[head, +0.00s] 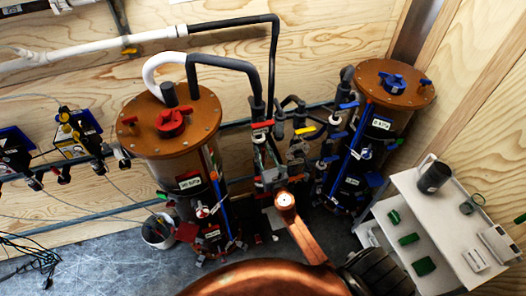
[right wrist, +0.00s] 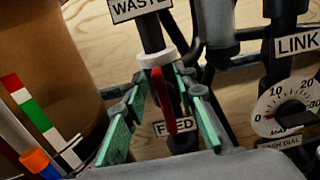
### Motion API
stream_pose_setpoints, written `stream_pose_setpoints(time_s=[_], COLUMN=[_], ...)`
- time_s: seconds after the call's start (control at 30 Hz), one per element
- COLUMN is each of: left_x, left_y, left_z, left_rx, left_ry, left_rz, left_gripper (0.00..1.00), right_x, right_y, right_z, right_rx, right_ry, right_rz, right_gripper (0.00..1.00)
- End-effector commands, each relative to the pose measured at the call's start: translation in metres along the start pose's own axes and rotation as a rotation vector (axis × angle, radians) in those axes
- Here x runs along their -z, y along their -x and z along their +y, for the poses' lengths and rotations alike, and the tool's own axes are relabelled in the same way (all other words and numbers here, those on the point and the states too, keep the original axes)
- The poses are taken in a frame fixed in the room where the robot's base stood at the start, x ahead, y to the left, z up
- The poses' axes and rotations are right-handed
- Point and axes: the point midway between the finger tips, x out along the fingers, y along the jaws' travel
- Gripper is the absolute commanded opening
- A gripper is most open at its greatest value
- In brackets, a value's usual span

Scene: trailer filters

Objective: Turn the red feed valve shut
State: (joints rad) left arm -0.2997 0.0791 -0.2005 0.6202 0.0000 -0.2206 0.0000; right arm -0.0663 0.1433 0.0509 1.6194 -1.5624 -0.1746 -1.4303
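In the right wrist view the red feed valve handle (right wrist: 162,98) points nearly straight down, roughly in line with its dark pipe, below a white collar. The FEED label (right wrist: 174,128) sits behind its lower end, partly covered. My right gripper (right wrist: 163,108) is open, with one green-padded finger on each side of the handle; a gap shows on both sides. In the head view my right gripper (head: 268,163) is at the pipework between the two tanks. The feed handle cannot be made out for certain there. My left gripper is not in view.
A WASTE label (right wrist: 140,8) is above the valve, and a round dial (right wrist: 288,108) with a LINK label is to the right. Brown-lidded tanks stand left (head: 170,122) and right (head: 394,84) of the pipework. A white cart (head: 445,225) stands at the right.

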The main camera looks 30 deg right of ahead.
Motion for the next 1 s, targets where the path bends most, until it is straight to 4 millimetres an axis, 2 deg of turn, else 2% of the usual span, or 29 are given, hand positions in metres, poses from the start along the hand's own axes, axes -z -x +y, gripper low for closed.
stream_pose_setpoints(time_s=[0.27, 0.67, 1.0], left_x=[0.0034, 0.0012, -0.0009], left_y=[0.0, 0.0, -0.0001], left_z=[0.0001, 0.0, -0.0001], left_rx=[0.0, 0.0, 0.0], left_ry=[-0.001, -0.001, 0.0], left_rz=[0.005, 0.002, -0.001], left_gripper=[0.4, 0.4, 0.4], right_x=[0.0001, 0.0002, 0.0003], right_y=[-0.0022, -0.0019, -0.0017], right_z=[0.0001, 0.0001, -0.0001], right_rx=[0.0, 0.0, 0.0], right_ry=[-0.001, -0.001, -0.004], right_rz=[0.0, 0.0, 0.001], right_gripper=[0.26, 0.0, 0.0])
